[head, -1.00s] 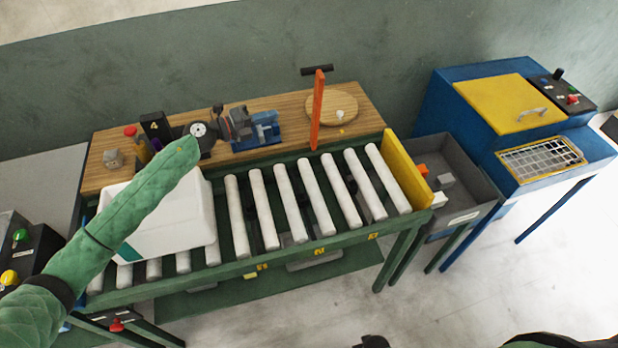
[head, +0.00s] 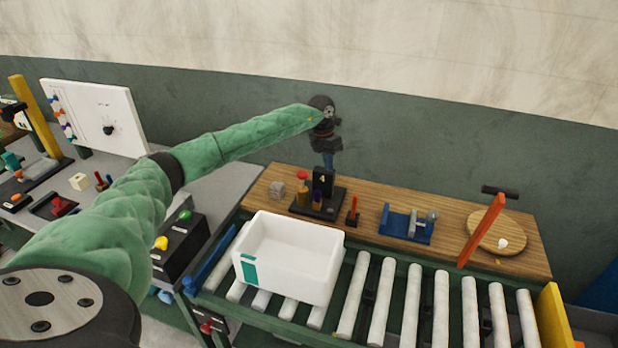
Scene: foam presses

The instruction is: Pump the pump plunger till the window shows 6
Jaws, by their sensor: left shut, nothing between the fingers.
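The pump stands on the left part of the wooden board. Its dark window (head: 322,179) shows a 4. The plunger seems to be the red-topped amber post (head: 302,182) just left of the window, upright on the dark base (head: 318,208). My left gripper (head: 328,162) is shut and empty, pointing down just above and behind the window block, right of the red top. It looks apart from the red top; whether it touches the block I cannot tell. My right gripper is out of view.
A white bin (head: 290,257) sits on the rollers in front of the pump. A black button box (head: 180,245) is at left.

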